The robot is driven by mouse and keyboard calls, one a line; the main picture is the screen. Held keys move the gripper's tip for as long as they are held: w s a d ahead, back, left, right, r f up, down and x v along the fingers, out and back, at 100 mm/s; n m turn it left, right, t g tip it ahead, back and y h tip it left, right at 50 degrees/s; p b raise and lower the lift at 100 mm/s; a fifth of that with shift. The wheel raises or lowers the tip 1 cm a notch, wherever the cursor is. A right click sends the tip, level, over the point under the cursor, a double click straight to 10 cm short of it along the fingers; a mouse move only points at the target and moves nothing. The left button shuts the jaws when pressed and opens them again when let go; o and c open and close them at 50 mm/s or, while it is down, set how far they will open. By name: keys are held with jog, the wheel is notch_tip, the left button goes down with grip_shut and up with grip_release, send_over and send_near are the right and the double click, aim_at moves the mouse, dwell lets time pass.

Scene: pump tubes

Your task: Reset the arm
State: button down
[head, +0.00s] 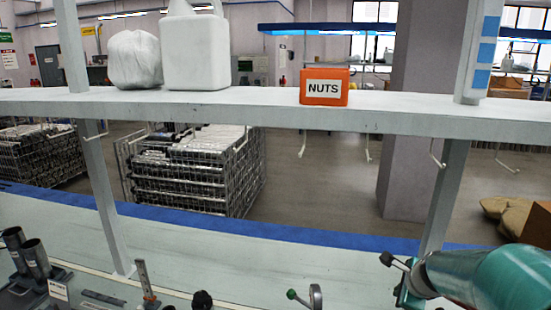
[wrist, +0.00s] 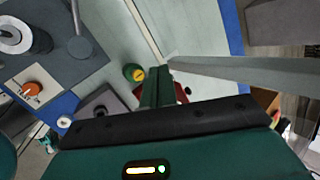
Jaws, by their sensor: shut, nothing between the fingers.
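My gripper (wrist: 158,85) shows in the wrist view as two dark green fingers held together, with nothing between them. It is over the workbench, near a grey upright post (wrist: 225,68). A green and yellow round knob (wrist: 133,73) shows just left of the fingertips. In the head view my teal arm comes in from the lower right corner, low over the bench and in front of the right shelf post. The fingertips cannot be made out there.
A shelf (head: 240,107) crosses the head view, bearing a white jug (head: 196,52), a white bag (head: 135,60) and an orange NUTS bin (head: 324,87). Dark tubes (head: 36,260) stand at the bench's left. Levers and fittings line the front edge. The bench middle (head: 210,250) is clear.

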jog(key=s+a+r+n, duration=0.3)
jog(key=s+a+n, duration=0.1)
jog(key=a+n, duration=0.2)
jog(key=s+a+r+n, duration=0.3)
jog(key=a+r+n, duration=0.1)
jog(key=a+n, duration=0.25)
jog(key=s+a+r+n, duration=0.1)
jog(key=s+a+n, duration=0.2)
jog(key=s+n, duration=0.2)
jog(key=s+a+r+n+g, duration=0.1)
jog(key=s+a+r+n, duration=0.1)
jog(key=s+n, duration=0.4)
jog(key=shift+s+a+y, duration=0.3)
jog(key=shift+s+a, duration=0.6)
jog(key=shift+s, duration=0.1)
jog(key=shift+a+n, duration=0.2)
jog(key=shift+n, duration=0.15)
